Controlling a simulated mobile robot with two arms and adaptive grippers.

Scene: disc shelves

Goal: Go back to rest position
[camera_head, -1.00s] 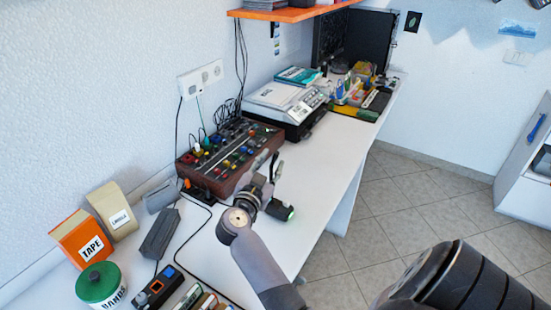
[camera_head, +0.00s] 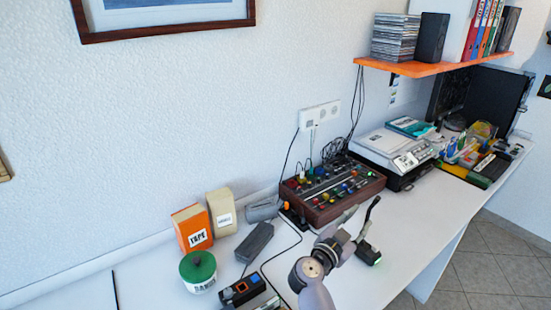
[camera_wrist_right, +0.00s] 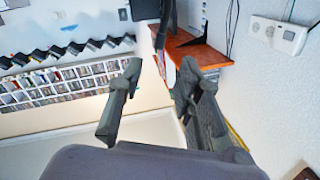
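My right arm reaches in from the bottom of the head view. Its gripper (camera_head: 364,220) is held over the white desk (camera_head: 400,225), in front of the brown control box with knobs (camera_head: 335,188). In the right wrist view the two dark fingers (camera_wrist_right: 155,98) stand well apart with nothing between them, so it is open and empty. A small green light shows beside the gripper in the head view; I cannot tell what it belongs to. My left gripper is not in view.
An orange tape box (camera_head: 193,228), a beige box (camera_head: 221,212) and a green-lidded tub (camera_head: 198,272) stand at the left. A printer (camera_head: 393,150) sits behind, below the orange shelf (camera_head: 430,67). Cables run across the desk. Disc shelves (camera_wrist_right: 70,85) show in the wrist view.

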